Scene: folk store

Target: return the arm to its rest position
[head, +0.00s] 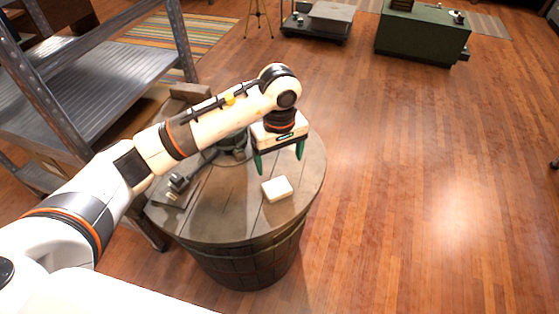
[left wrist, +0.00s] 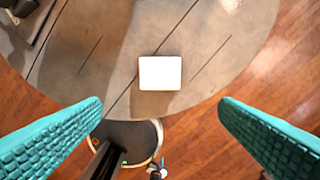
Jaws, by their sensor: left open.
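My left arm reaches in from the left in the head view, over a round wooden barrel table. My left gripper (head: 279,160) has green fingers that point down and stand wide apart, with nothing between them. It is above the barrel top, just behind a small white block (head: 277,189). In the left wrist view the white block (left wrist: 160,73) lies on the barrel top, apart from both teal fingers (left wrist: 160,135). My right gripper is in neither view.
The barrel table (head: 305,190) also bears dark metal items (head: 180,184) on its left side. A metal shelf rack (head: 90,80) stands close at the left. A green cabinet (head: 420,35) and a low dark cart (head: 318,25) stand at the back.

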